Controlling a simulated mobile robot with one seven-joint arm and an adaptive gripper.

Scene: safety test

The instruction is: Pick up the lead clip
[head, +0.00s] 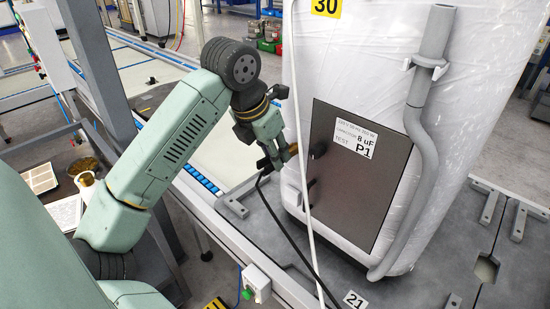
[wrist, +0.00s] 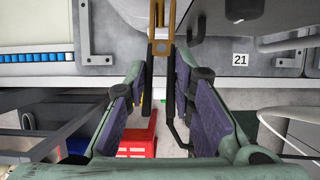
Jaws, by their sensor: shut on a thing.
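The lead clip (wrist: 161,22) has brass-coloured jaws and two black handles, seen in the wrist view pointing away from me. My gripper (wrist: 160,78) is closed around its black handles, with a purple-padded finger on each side. In the head view my gripper (head: 277,152) is beside the left side of the wrapped white unit, left of its dark panel (head: 356,180). A bit of the brass clip (head: 293,149) shows at the fingertips there. A black cable (head: 287,235) hangs from the gripper area down to the lower right. The clip's far tip is cut off in the wrist view.
The white unit (head: 470,60) stands on a grey platform marked 21 (head: 355,299). A white cable (head: 301,110) hangs in front of it, and a grey pipe (head: 418,125) runs down its right side. A control box with a green button (head: 256,284) is at the platform's near edge.

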